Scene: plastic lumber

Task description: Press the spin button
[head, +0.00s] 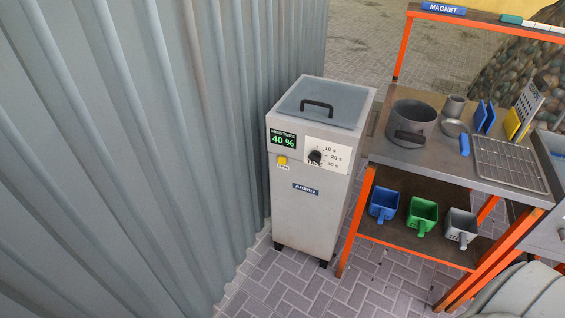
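A tall grey machine (310,205) labelled "Ardimy" stands on the paved floor between the corrugated wall and an orange-framed bench. Its lid (322,103) is closed and has a black handle. A small display (283,139) reads "MOISTURE 40 %". Below the display is a small yellow button (282,160) with a tiny label under it, too small to read. To its right, a black dial (315,157) sits on a white plate marked 10 s, 20 s and 30 s. Neither of my grippers is in view.
A corrugated metal wall (130,150) runs close along the machine's left side. The bench (385,152) at right holds a grey pot (411,123), a wire rack (510,163) and scoops on its lower shelf. Paved floor (290,290) in front of the machine is clear.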

